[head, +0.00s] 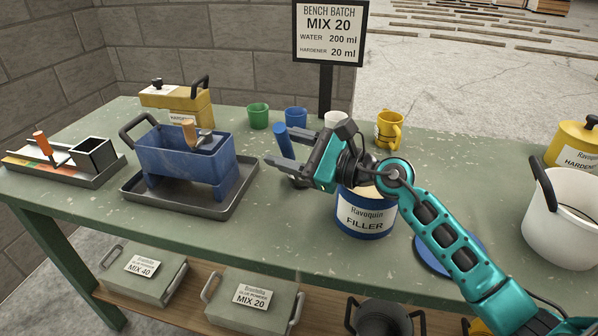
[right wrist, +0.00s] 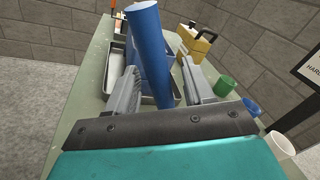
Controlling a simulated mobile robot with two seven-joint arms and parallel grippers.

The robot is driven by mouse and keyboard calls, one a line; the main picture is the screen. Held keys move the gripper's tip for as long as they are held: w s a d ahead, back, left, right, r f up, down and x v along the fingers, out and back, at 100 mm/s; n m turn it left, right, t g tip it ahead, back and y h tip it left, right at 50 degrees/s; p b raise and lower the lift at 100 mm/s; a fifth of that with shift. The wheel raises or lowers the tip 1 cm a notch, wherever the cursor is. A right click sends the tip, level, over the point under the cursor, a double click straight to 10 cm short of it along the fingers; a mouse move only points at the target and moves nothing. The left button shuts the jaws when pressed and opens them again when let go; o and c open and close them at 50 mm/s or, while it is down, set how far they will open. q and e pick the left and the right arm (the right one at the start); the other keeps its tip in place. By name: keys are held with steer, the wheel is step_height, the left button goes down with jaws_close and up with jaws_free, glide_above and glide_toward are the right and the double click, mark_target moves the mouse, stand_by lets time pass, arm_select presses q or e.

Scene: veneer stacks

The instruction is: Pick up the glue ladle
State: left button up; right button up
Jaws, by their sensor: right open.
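A tool with a thick blue handle (head: 281,141), which looks like the glue ladle, stands upright at the right gripper in the head view. Its lower part is hidden by the gripper, so I cannot see its bowl clearly. In the right wrist view the blue handle (right wrist: 150,45) rises between the two grey fingers. My right gripper (head: 278,150) is open around the handle, with gaps beside it. A wooden-handled metal tool (head: 190,134) rests in the blue trough (head: 165,158). My left gripper is not in view.
The trough stands in a dark tray (head: 130,200) left of the gripper. A filler can (head: 364,222) is close below my right forearm. Green (head: 258,116), blue (head: 296,117) and white cups and a yellow jug (head: 389,130) stand behind. A white pot (head: 562,230) is at right.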

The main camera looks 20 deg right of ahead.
steer(key=shift+w, duration=0.1)
steer(key=shift+c, duration=0.2)
jaws_close()
steer(key=shift+r, duration=0.1)
